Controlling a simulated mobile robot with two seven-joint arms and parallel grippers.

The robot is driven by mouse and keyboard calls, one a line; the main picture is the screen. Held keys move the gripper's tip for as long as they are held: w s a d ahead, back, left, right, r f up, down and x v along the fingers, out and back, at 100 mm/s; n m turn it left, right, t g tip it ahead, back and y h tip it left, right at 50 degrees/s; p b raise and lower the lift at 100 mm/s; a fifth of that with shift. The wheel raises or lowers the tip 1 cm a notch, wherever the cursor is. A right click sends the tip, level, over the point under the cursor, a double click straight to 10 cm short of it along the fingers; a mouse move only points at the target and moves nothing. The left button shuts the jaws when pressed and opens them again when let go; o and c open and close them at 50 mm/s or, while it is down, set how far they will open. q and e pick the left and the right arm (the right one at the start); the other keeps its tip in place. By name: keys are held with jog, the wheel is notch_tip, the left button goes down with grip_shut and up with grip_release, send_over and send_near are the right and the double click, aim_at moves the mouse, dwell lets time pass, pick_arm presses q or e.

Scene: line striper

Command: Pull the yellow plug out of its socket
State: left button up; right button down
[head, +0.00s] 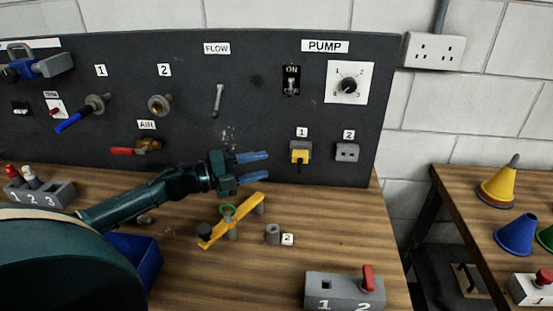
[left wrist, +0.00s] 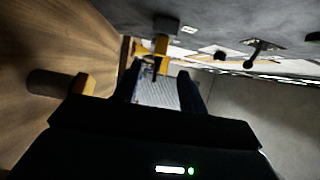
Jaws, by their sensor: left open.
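The yellow plug (head: 300,155) sits in the grey socket labelled 1 on the dark panel, with a dark cable hanging below it. In the left wrist view the yellow plug (left wrist: 161,46) shows just beyond the fingertips, with the grey socket (left wrist: 166,24) behind it. My left gripper (head: 267,164) is open, its blue fingers pointing right toward the plug, with a gap between them and the plug. It also shows in the left wrist view (left wrist: 158,72), with nothing gripped between the fingers. My right gripper is not in view.
A grey socket labelled 2 (head: 347,152) is right of the plug. A yellow bar on posts (head: 232,219) lies below my left gripper. A grey box with a red lever (head: 345,290) stands at the front. A blue bin (head: 138,258) is at the left.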

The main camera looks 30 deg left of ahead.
aim_at(293, 160)
pick_arm(q)
jog(key=shift+x, duration=4.75)
jog(key=shift+c, duration=0.4)
grip_shut()
jog(key=shift+s+d, duration=0.2)
jog(key=shift+s, duration=0.05)
jog(key=shift+s+d, duration=0.1)
jog(key=shift+s, duration=0.25)
